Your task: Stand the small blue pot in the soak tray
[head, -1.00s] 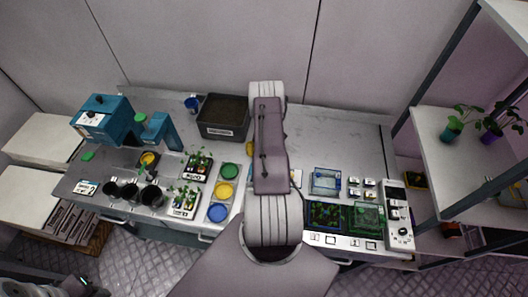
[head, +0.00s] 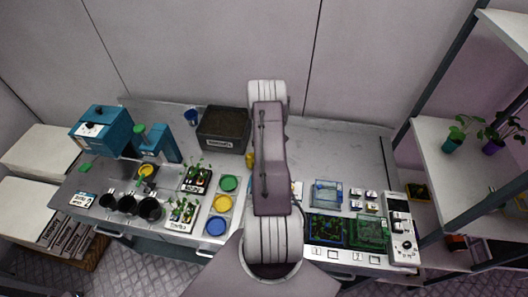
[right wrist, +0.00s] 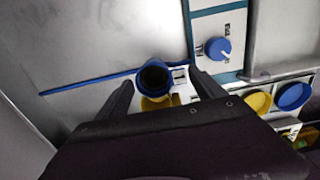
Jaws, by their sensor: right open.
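A round blue-rimmed pot (right wrist: 155,77) with a dark inside shows in the right wrist view, with a yellow thing (right wrist: 160,103) just below it. My right gripper (right wrist: 161,78) is open, with its fingers on either side of the pot in the picture; I cannot tell whether they touch it. In the head view my arm hides this spot. Another small blue pot (head: 191,115) stands at the back left of the bench. A clear blue-edged tray (head: 327,194) sits right of the arm; I cannot tell whether it is the soak tray. My left gripper is out of view.
A dark bin (head: 223,127) stands at the back. A teal machine (head: 103,130), black pots (head: 128,204) and seedling trays (head: 183,210) fill the left side. Green, yellow and blue discs (head: 215,226) lie left of the arm. The back right of the bench (head: 335,145) is clear.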

